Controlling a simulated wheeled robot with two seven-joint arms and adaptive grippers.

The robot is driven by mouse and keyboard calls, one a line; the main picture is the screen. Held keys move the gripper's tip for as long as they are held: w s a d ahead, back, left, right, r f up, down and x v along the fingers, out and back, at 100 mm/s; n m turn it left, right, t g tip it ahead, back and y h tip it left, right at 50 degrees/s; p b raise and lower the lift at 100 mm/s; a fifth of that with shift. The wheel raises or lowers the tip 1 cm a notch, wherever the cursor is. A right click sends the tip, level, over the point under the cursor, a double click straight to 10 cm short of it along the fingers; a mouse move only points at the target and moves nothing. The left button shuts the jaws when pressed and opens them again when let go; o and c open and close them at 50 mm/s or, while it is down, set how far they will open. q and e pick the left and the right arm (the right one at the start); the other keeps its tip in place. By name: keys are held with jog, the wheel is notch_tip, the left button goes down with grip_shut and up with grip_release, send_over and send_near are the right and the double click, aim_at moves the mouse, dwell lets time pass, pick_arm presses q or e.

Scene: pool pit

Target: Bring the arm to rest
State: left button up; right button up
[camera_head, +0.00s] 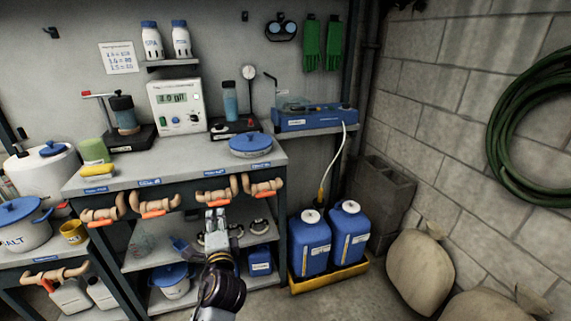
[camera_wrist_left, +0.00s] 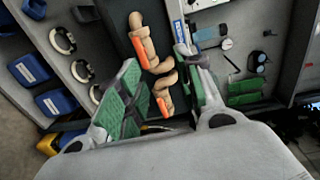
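My left gripper (camera_head: 215,218) is in the lower middle of the head view, in front of the workbench and a little below its front edge. Its arm rises from the bottom of the picture. In the left wrist view the gripper (camera_wrist_left: 160,88) has its two green-padded fingers spread apart, with nothing held between them. Beyond the gap, wooden clamp-like pieces with orange parts (camera_wrist_left: 163,92) show on the bench front. I cannot tell from these views that the fingers touch anything. My right gripper is in neither view.
The workbench (camera_head: 190,166) bears a blue-lidded pan (camera_head: 250,145) and a meter box (camera_head: 177,108). Below are shelves with jars. Two blue canisters (camera_head: 310,243) stand in a yellow tray (camera_head: 328,278) to the right. Sacks (camera_head: 420,272) lie by the block wall.

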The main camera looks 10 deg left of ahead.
pick_arm(q)
jog(key=shift+f, duration=0.1)
